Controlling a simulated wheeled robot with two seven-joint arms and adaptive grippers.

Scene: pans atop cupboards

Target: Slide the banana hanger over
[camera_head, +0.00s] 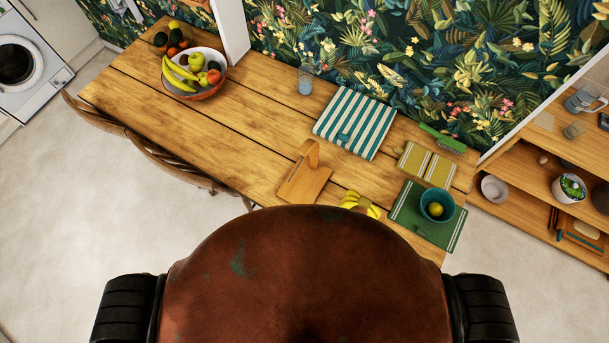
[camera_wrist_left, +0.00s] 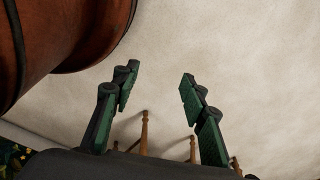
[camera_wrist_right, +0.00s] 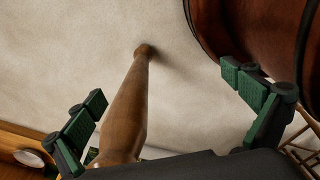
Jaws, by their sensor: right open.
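The banana hanger (camera_head: 307,173) is a wooden stand with a flat base and an upright, curved arm. It stands on the wooden table (camera_head: 255,140) near its front edge, and nothing hangs on it. A bunch of bananas (camera_head: 360,203) lies to its right, partly hidden by my body. My left gripper (camera_wrist_left: 157,92) is open and empty over the floor in the left wrist view. My right gripper (camera_wrist_right: 168,108) is open and empty in the right wrist view, with a wooden leg (camera_wrist_right: 125,105) between and beyond its fingers. Neither gripper shows in the head view.
A fruit bowl (camera_head: 212,91) stands at the table's far left. A striped cloth (camera_head: 355,122), a yellow mat (camera_head: 427,165), a green brush (camera_head: 442,139) and a teal bowl (camera_head: 437,205) on a green mat (camera_head: 408,212) lie right of the hanger. A glass (camera_head: 305,82) stands near the wall. Bare tabletop lies left of the hanger.

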